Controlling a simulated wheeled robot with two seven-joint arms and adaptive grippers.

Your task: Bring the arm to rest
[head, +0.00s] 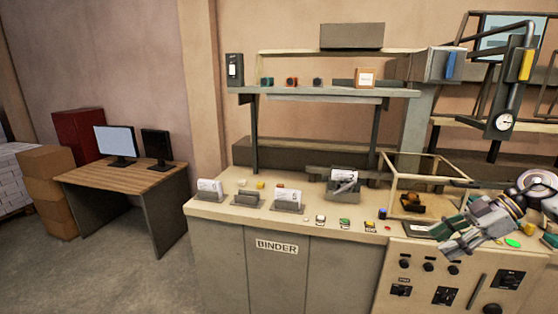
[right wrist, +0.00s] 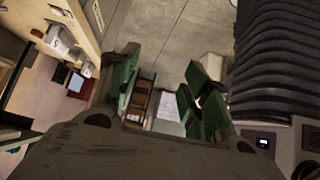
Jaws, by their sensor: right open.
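My right arm comes in from the right edge of the head view. Its gripper (head: 447,241) is above the right part of the workbench counter (head: 325,220), over the front control panel's upper edge. In the right wrist view the gripper (right wrist: 160,90) has its two green-padded fingers spread apart. Nothing is held between them; floor and distant things show through the gap. My left gripper is in neither view.
Card holders (head: 287,200) and small coloured items stand on the counter. A clear-sided frame box (head: 425,183) is behind the gripper, and a gauge arm (head: 503,122) hangs at the right. A desk with monitors (head: 120,180) stands left; the floor between is clear.

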